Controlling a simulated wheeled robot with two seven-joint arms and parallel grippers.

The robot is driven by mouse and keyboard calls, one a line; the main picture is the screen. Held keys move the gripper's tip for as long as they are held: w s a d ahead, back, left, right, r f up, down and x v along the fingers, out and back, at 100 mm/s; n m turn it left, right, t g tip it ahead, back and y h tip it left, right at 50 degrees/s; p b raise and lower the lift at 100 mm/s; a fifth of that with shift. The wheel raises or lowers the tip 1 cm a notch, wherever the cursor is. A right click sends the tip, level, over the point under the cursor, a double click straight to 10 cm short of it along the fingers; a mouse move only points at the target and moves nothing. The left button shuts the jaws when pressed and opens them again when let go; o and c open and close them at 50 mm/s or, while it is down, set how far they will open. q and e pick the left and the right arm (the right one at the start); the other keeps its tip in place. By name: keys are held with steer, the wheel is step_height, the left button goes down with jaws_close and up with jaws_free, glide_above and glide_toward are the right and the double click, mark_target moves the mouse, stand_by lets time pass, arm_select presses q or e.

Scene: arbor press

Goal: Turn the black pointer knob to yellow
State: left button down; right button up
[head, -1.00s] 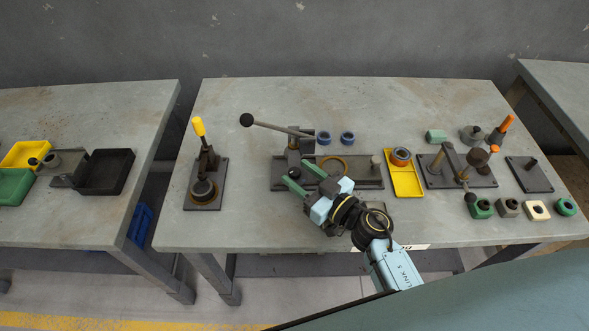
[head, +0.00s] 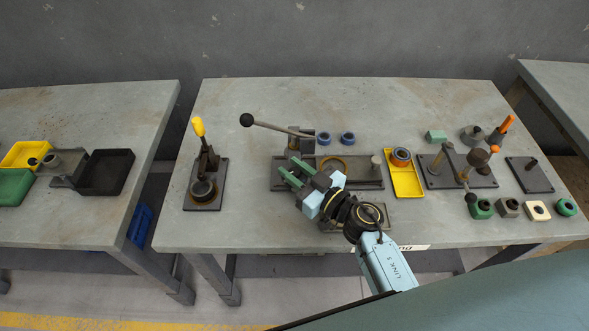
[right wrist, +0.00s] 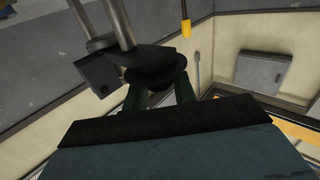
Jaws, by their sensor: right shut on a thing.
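My right gripper (head: 287,165) reaches in from the lower right to the front of the arbor press (head: 262,173) at the middle of the table. Its two green fingers show in the right wrist view (right wrist: 160,90), shut on a round black knob (right wrist: 156,66), which I take to be the pointer knob. In the head view the fingers and press hide the knob. Its pointer direction and any yellow mark cannot be made out. The press's long lever (head: 275,127) rises to the left, ending in a black ball. My left gripper is not in view.
A yellow-handled clamp (head: 205,175) stands to the left. Two blue rings (head: 336,138) lie behind the press. A yellow tray (head: 405,183) and a dark fixture (head: 455,175) are to the right. The table is bare between the clamp and press.

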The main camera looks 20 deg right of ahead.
steer(key=shift+d+n+g+y+p, duration=0.1)
steer(key=shift+n+g+y+p, duration=0.65)
steer(key=shift+y, duration=0.25)
steer(key=shift+n+g+y+p, duration=0.35)
steer(key=shift+n+g+y, duration=0.45)
steer(key=shift+y, duration=0.2)
steer(key=shift+d+n+g+y, duration=0.1)
steer(key=shift+n+g+y, duration=0.6)
steer(key=shift+n+g, duration=0.2)
steer(key=shift+f+n+g+y, duration=0.1)
steer(key=shift+n+g+y, duration=0.4)
steer(key=shift+g, duration=0.15)
steer(key=n+g+y+b, duration=0.2)
steer(key=n+g+b, duration=0.1)
steer(key=g, duration=0.2)
steer(key=shift+f, duration=0.1)
steer(key=shift+n+g+y+b, duration=0.4)
steer(key=shift+n+g+b, duration=1.2)
steer(key=shift+g, duration=0.4)
steer(key=shift+r, duration=0.2)
